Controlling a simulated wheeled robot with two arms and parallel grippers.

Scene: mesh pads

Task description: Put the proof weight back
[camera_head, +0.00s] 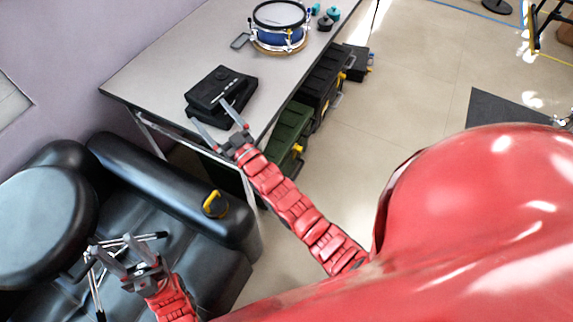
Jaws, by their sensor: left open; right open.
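I cannot tell for sure which thing is the proof weight. Small teal and dark pieces (326,18) stand on the grey table (160,62) at its far end, beside a blue drum (281,31). A small yellow and black object (215,204) sits on the arm of the black sofa. My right gripper (209,112) is open and empty, its fingertips at the near edge of a black boxy device (219,91) on the table; contact is unclear. My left gripper (114,243) is open and empty over the sofa, beside a round black stool seat.
A small grey flat item (240,41) lies by the drum. Green and black cases (290,132) stand along the table's right side. The sofa (160,178) and black stool seat (42,225) fill the lower left.

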